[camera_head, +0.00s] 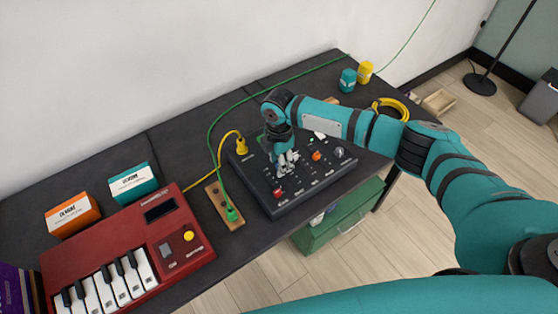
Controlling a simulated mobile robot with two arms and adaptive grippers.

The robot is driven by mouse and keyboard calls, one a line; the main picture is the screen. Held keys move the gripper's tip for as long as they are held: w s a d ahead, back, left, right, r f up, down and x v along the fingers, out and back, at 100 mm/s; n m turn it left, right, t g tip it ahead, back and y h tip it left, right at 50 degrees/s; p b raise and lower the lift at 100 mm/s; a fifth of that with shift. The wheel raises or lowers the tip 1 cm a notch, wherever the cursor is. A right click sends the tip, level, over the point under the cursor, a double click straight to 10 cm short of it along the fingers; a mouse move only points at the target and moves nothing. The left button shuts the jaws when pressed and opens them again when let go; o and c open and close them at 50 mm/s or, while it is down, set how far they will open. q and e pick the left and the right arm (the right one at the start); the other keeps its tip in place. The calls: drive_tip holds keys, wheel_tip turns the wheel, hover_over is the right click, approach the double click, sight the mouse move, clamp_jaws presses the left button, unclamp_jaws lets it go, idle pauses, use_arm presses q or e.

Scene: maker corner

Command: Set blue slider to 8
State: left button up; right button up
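The dark control panel (318,187) sits on the black table, with a red control (279,192) near its front left, an orange control (317,155) and a grey knob (339,152) on the right. I cannot make out a blue slider; it may be hidden behind my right gripper or too small to tell. My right gripper (287,163) points down over the middle-left of the panel, its fingers close to the surface. Whether it touches anything, or is open or shut, I cannot tell. My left gripper is not in view.
A red keyboard (125,248) and two small boxes stand further left. Teal and yellow jars (348,79) and a yellow coil (390,108) lie behind my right arm.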

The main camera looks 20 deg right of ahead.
wheel_tip(320, 180, up, 12)
idle(0.4)
drive_tip(key=shift+w, duration=0.1)
